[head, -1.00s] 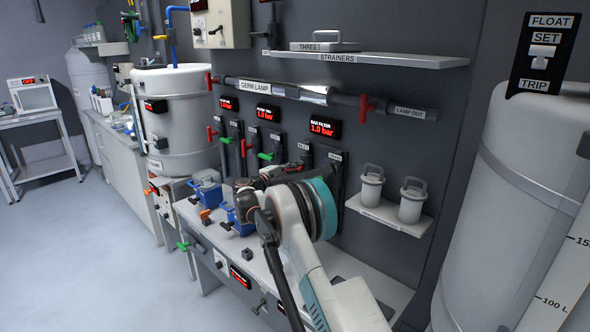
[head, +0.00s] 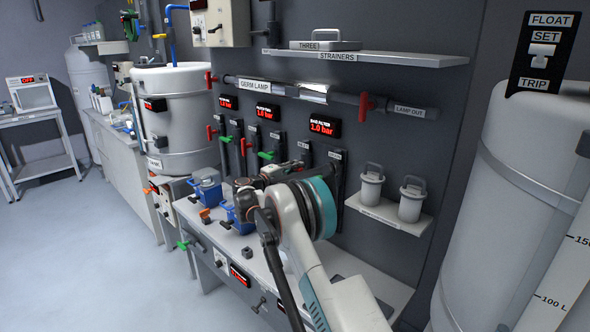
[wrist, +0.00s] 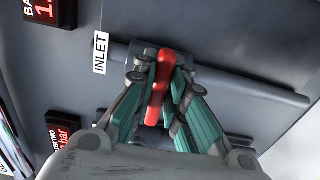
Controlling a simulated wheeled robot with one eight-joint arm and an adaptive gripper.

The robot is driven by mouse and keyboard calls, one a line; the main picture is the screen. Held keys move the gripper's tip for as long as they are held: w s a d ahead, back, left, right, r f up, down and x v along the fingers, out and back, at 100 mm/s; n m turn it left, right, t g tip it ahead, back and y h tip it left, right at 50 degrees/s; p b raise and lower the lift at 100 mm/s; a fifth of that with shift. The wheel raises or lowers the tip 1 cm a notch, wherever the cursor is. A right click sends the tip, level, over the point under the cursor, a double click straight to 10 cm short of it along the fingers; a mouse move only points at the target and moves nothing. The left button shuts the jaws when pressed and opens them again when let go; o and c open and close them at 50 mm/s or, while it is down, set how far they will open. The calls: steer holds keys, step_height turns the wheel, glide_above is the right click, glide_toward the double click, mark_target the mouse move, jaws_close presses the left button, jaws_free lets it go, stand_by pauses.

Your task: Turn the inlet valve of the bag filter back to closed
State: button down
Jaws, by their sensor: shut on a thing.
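The red lever of the inlet valve (wrist: 159,88) shows in the wrist view, beside a white INLET label (wrist: 100,54) on a dark pipe (wrist: 240,83). The lever appears to lie crosswise to the pipe. My gripper (wrist: 158,110) is shut on the lever, one teal-sided finger on each side. In the head view my wrist hides the lever and fingertips. The bag filter display (head: 324,126) above reads 1.0 bar; part of it also shows in the wrist view (wrist: 45,10).
Other valve pipes with green (head: 267,155) and red (head: 211,131) levers stand left of my arm. A shelf with lidded canisters (head: 411,201) is close on the right. Blue-bodied units (head: 207,190) stand on the bench below. The GERM LAMP pipe (head: 270,89) runs above.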

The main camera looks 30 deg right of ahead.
steer(key=c, duration=1.6)
jaws_free()
steer(key=shift+a, duration=0.15)
steer(key=v, duration=1.1)
steer(key=shift+s+a, duration=0.15)
steer(key=shift+a, duration=0.25)
